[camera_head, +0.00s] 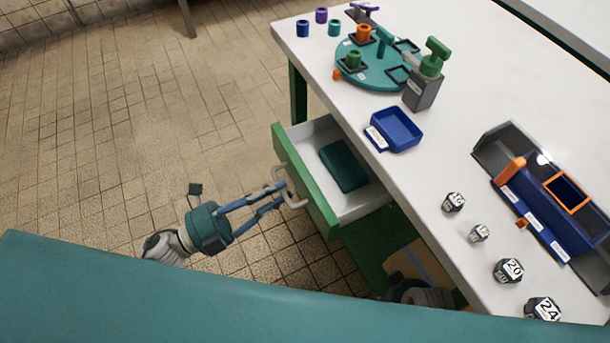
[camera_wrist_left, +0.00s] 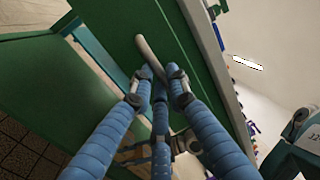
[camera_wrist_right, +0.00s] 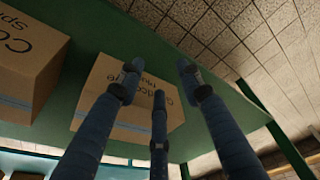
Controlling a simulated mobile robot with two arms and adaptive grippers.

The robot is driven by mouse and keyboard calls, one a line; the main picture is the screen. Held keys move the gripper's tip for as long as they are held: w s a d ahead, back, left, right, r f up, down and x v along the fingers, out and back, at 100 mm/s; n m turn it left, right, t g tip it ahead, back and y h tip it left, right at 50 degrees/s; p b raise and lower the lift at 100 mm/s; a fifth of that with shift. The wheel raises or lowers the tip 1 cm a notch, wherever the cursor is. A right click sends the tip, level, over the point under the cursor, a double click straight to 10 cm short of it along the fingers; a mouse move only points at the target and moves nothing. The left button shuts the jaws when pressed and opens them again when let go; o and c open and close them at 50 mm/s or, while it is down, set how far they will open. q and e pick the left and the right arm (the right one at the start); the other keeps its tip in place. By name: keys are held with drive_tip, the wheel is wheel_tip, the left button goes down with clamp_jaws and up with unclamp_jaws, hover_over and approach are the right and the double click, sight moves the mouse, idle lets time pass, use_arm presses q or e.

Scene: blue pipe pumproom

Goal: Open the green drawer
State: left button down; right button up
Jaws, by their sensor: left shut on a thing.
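The green drawer (camera_head: 305,185) stands pulled out from under the white table, with its inside in view. A dark teal box-shaped thing (camera_head: 344,167) lies in it. The drawer's pale handle (camera_head: 290,190) is on its green front, and it also shows in the left wrist view (camera_wrist_left: 150,55). My left gripper (camera_head: 278,196) is shut on the handle, its blue fingers meeting around it. My right gripper (camera_wrist_right: 157,75) shows in the right wrist view, its fingers apart with nothing between them, in front of a cardboard box (camera_wrist_right: 125,100). In the head view its fingers are hidden.
The white table (camera_head: 420,180) holds a blue tray (camera_head: 397,129), a round teal board (camera_head: 375,65), a dark blue holder (camera_head: 550,210) and several numbered dark weights (camera_head: 508,270). Cardboard boxes sit on a green shelf by my right gripper. The tiled floor (camera_head: 130,120) left of the drawer is clear.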

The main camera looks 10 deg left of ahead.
drive_tip(key=shift+s+f, duration=0.3)
drive_tip(key=shift+f, duration=0.25)
use_arm(q)
drive_tip(key=r+v, duration=0.1)
drive_tip(key=v, duration=0.7)
drive_tip(key=shift+a+r, duration=0.2)
drive_tip(key=shift+a, duration=0.1)
use_arm(e)
drive_tip(key=shift+w, duration=0.2)
use_arm(q)
drive_tip(key=shift+s, duration=0.15)
drive_tip(key=c, duration=1.7)
unclamp_jaws()
use_arm(e)
drive_tip(key=shift+s+d, duration=0.1)
use_arm(q)
drive_tip(key=v, duration=1.2)
drive_tip(key=shift+f, duration=0.1)
